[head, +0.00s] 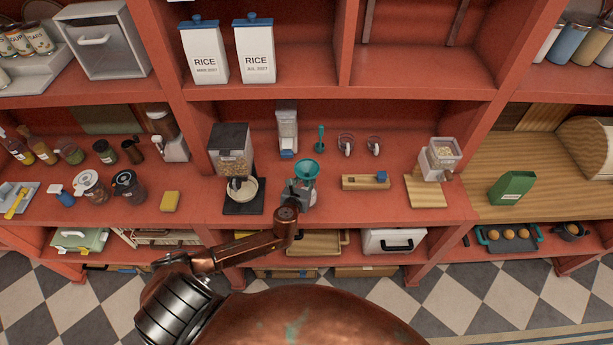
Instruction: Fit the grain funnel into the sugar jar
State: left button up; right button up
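The teal grain funnel (306,169) is in the middle of the counter in the head view, bowl up and roughly upright. My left gripper (301,187) is right at the funnel, just below its bowl, and covers its lower part. I cannot tell whether the fingers are closed on it. A pale, glassy shape (314,194) shows beside the gripper, mostly hidden. It may be the sugar jar, but no label is readable. I cannot tell whether the funnel's spout is inside it. My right gripper is not in view.
A grain dispenser (231,150) over a bowl (242,189) stands close on the left. A wooden block (365,182) lies on the right. Behind are a white dispenser (286,130), a teal scoop (320,138) and two cups (346,143). A shelf hangs above.

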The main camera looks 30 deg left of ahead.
pick_arm(q)
jog(key=shift+f, duration=0.4)
dwell(0.5)
jog(key=shift+f, duration=0.2)
dwell(0.4)
dwell(0.4)
jog(key=shift+s+f, duration=0.1)
jog(key=shift+f, duration=0.4)
dwell(0.9)
jog(key=o, duration=1.2)
jog(key=shift+r, duration=0.1)
jog(key=o, duration=0.5)
jog(key=shift+c, duration=0.2)
jog(key=shift+o, duration=0.2)
jog(key=shift+r, duration=0.1)
